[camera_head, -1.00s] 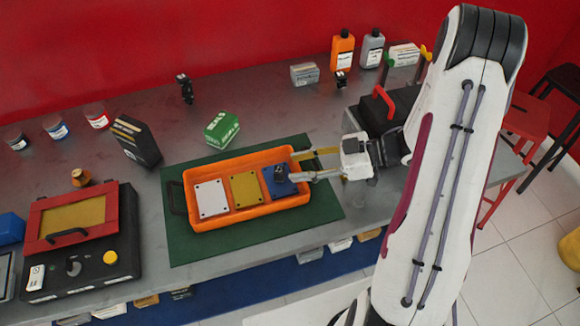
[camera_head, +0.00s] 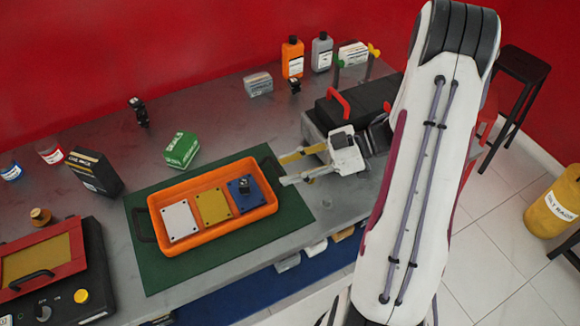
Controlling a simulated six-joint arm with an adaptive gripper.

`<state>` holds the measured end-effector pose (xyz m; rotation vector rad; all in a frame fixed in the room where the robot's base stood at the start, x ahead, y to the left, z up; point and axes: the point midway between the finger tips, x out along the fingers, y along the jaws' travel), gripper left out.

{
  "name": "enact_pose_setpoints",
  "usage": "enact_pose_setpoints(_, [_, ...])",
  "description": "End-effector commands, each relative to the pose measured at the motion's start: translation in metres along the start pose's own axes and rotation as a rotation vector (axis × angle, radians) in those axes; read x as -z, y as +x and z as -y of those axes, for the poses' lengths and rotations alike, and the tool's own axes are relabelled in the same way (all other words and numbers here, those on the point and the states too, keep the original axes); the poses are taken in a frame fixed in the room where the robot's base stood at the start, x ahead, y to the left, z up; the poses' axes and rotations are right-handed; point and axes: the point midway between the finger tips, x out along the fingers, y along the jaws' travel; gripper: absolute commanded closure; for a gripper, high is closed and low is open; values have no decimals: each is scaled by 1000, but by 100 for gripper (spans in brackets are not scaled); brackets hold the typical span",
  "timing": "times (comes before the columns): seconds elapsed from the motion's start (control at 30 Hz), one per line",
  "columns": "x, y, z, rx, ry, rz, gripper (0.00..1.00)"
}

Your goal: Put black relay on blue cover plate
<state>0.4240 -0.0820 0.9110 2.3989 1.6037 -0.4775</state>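The small black relay (camera_head: 245,184) rests on the blue cover plate (camera_head: 256,199) and looks upright. The blue plate lies at the right end of an orange tray (camera_head: 205,244). My gripper (camera_head: 283,170) is open and empty, just right of the tray. Its two fingers point left toward the relay, with a clear gap between the fingertips and the relay.
A white plate (camera_head: 179,220) and a yellow plate (camera_head: 214,206) share the tray, which lies on a green mat (camera_head: 165,277). A green box (camera_head: 182,150) stands behind it. A black toolbox (camera_head: 365,103) is close behind my gripper.

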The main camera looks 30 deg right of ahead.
Motion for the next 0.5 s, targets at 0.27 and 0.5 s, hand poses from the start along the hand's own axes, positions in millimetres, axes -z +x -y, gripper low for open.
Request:
enact_pose_setpoints(0.27, [0, 0, -1, -2, -1, 2, 64])
enact_pose_setpoints(0.5, [6, 2, -16, -53, -27, 47, 64])
